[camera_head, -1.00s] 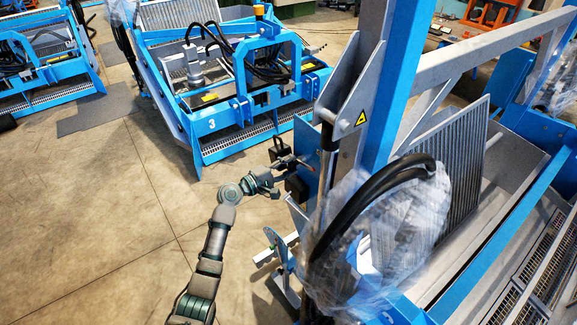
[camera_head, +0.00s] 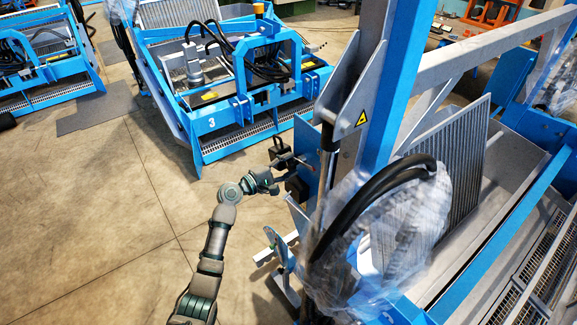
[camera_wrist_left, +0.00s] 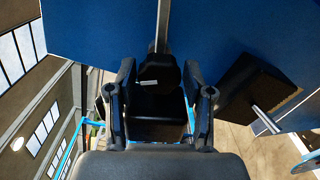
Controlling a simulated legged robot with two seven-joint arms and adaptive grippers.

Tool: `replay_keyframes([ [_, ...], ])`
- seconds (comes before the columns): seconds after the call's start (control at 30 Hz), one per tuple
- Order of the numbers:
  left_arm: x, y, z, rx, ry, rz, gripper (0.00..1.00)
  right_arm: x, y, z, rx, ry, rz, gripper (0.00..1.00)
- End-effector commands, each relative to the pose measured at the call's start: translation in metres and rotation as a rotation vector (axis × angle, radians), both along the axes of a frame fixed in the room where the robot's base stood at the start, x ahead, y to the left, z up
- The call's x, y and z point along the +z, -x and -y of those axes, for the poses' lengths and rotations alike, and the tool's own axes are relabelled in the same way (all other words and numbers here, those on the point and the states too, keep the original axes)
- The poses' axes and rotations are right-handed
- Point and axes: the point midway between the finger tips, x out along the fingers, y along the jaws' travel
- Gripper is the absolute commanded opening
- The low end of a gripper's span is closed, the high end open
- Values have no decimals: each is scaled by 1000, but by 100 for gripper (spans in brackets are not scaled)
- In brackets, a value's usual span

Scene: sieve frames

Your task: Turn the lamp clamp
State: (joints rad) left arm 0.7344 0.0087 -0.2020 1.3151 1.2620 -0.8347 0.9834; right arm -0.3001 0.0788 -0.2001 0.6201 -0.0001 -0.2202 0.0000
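The lamp clamp (camera_wrist_left: 165,72) is a small black knob-like piece on a thin grey rod, in front of a blue panel in the left wrist view. A black lamp box (camera_wrist_left: 155,118) is below it. My left gripper (camera_head: 286,172) is at the blue panel's left side in the head view, among small black boxes. In the left wrist view its two dark fingers stand apart, one on each side of the clamp, with narrow gaps seeming to show. Contact cannot be told. In the head view the clamp is too small to make out. My right gripper is out of view.
A second black box (camera_wrist_left: 252,92) on a grey rod stands close on the right in the wrist view. In the head view, a blue-framed machine (camera_head: 215,125) is behind, and plastic-wrapped hoses (camera_head: 385,235) are at right.

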Motion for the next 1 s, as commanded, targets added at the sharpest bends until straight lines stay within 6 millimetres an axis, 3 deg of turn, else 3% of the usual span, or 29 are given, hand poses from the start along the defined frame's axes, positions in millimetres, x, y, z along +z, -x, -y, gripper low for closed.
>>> replay_keyframes([
  [0.27, -1, 6, -6, -1, -2, 1, 52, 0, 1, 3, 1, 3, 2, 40],
  [0.7, -3, 56, -79, 1, -3, -2, 52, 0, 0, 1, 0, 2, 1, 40],
  [1.0, -3, 68, -96, -1, 0, -3, 52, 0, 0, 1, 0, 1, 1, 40],
])
